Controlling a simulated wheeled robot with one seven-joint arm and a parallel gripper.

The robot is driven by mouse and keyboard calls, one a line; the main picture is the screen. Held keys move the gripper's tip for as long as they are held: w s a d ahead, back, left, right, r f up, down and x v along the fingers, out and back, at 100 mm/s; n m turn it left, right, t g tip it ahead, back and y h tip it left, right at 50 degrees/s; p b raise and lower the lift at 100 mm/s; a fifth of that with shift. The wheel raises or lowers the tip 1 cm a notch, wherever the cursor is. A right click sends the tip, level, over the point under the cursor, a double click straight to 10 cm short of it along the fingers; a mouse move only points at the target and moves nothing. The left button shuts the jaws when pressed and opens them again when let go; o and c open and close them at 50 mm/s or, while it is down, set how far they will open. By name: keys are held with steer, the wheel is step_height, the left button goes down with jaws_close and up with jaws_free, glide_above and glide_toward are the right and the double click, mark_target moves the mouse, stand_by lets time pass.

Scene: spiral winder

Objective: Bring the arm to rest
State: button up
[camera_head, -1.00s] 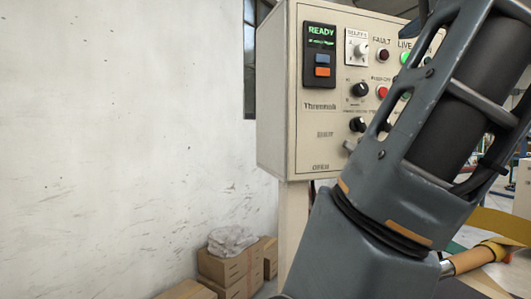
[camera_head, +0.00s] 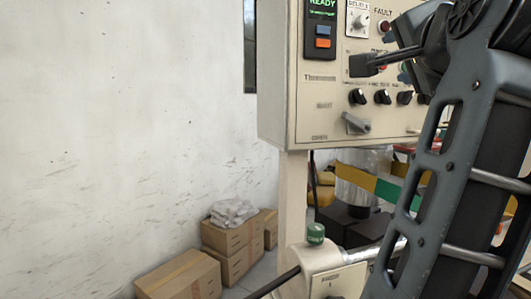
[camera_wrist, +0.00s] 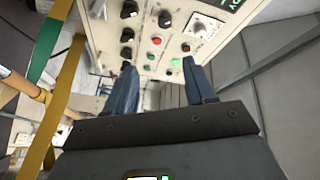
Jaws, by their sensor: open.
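My gripper (camera_wrist: 160,88) is open in the wrist view. Its two blue-grey fingers stand apart with nothing between them, and the control panel's knobs and lit buttons show beyond. In the head view my gripper (camera_head: 376,62) is a dark shape in front of the panel's right part, near the buttons. I cannot tell from these views whether it touches the panel. My arm fills the right side of the head view and hides the panel's right edge.
The cream control panel (camera_head: 290,105) stands on a post (camera_head: 291,195), its screen reading READY. A grey lever (camera_head: 355,124) sticks out low on it. Cardboard boxes (camera_head: 180,277) lie by the white wall. A yellow and green band (camera_head: 365,182) crosses behind my arm. Open floor is little seen.

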step_height(320, 180, down, 20)
steer(key=s+d+n, duration=0.1)
steer(key=n, duration=0.5)
steer(key=s+d+f+n+y, duration=0.1)
steer(key=s+f+n, duration=0.2)
steer(key=s+f, duration=0.35)
steer(key=s+f+n+y, duration=0.15)
steer(key=s+f, duration=0.25)
steer(key=f, duration=0.6)
steer(key=s+f+n+g, duration=0.1)
steer(key=s+f+n, duration=0.1)
steer(key=s+f, duration=0.45)
steer(key=s+f+n+g, duration=0.1)
steer(key=s+f+n, duration=0.15)
steer(key=s, duration=0.75)
steer(key=s+g, duration=0.1)
steer(key=s, duration=1.6)
steer(key=shift+a+f+g, duration=0.3)
steer(key=shift+a+f, duration=0.05)
